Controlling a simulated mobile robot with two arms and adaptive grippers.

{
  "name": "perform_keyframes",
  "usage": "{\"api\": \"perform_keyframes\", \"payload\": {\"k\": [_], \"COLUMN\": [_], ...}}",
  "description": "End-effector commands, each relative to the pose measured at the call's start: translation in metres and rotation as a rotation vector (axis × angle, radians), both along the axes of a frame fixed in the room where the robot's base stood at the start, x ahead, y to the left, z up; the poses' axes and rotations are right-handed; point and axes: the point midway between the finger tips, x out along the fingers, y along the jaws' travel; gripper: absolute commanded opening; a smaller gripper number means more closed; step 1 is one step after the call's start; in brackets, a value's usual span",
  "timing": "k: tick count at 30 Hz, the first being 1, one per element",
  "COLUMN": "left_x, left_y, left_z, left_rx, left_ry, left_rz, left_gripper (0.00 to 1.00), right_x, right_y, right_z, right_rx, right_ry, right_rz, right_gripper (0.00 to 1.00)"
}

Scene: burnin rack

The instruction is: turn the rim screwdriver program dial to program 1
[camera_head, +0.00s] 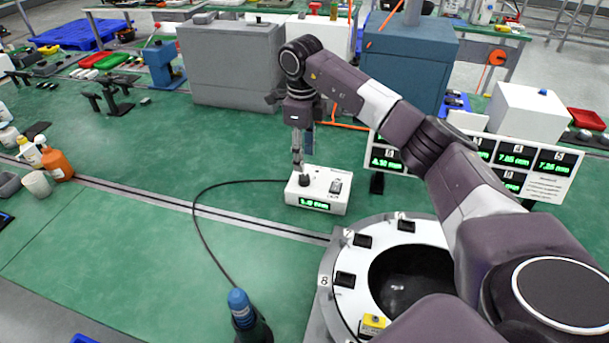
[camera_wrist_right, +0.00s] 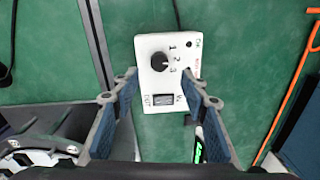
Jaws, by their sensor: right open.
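The white screwdriver controller box (camera_head: 330,189) stands on the green bench with a lit green display on its front. Its black program dial (camera_head: 305,180) also shows in the right wrist view (camera_wrist_right: 158,61), with the marks 1, 2 and 3 beside it. I cannot tell for sure which number the dial points at. My right gripper (camera_head: 298,163) is open and points down just above the dial. In the wrist view its two blue-padded fingers (camera_wrist_right: 159,77) are spread, with the box beyond them and nothing between the pads. My left gripper is not in view.
A black cable runs from the box to the blue-topped screwdriver (camera_head: 240,306). A white ring fixture (camera_head: 339,298) with numbered slots stands at the front right. Display panels (camera_head: 387,161) stand right of the box. The bench left of the cable is largely clear.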

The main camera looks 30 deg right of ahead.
Motion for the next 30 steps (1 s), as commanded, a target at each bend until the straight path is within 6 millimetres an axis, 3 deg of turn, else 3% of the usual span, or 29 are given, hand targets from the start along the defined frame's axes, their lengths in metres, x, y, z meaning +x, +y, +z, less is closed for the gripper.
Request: {"api": "perform_keyframes", "payload": {"k": [9,15,25,30], "left_x": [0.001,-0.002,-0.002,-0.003], "left_y": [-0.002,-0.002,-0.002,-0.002], "left_z": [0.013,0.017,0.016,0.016], "left_rx": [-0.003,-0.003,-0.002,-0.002], "left_ry": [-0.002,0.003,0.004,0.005], "left_rz": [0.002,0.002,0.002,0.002], "left_gripper": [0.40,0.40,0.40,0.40], "right_x": [0.000,0.001,0.002,0.002], "right_y": [-0.002,-0.003,-0.003,-0.003], "right_z": [-0.048,-0.068,-0.072,-0.072], "right_rx": [0.000,0.001,0.000,0.000], "right_ry": [0.005,0.002,0.000,0.000], "right_rz": [0.001,0.000,0.000,0.000], "right_gripper": [0.41,0.41,0.40,0.21]}}
